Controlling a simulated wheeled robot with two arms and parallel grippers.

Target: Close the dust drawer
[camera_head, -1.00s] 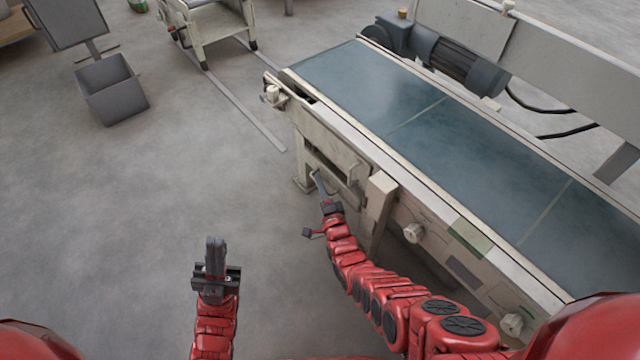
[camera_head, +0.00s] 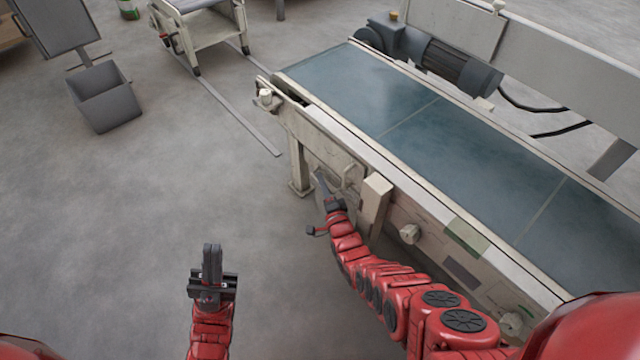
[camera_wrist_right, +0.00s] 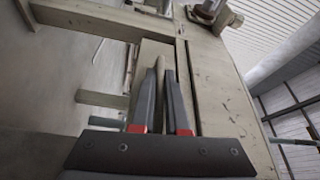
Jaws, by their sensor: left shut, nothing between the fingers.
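The dust drawer (camera_head: 326,158) is a pale front panel in the conveyor's near side, below the belt. In the head view its front looks about level with the frame around it; a small remaining gap would be hard to tell. My right gripper (camera_head: 320,180) is at the drawer front, close to the pale handle (camera_head: 348,176). In the right wrist view its two dark fingers (camera_wrist_right: 160,88) point at a pale surface with a narrow space between them; whether they grip anything is unclear. My left gripper (camera_head: 211,258) is shut and empty above the floor, away from the conveyor.
The conveyor belt (camera_head: 430,140) runs above the drawer. A pale block (camera_head: 375,200) and a round knob (camera_head: 410,234) stick out to the right of my right gripper. A grey bin (camera_head: 103,98) stands at the far left.

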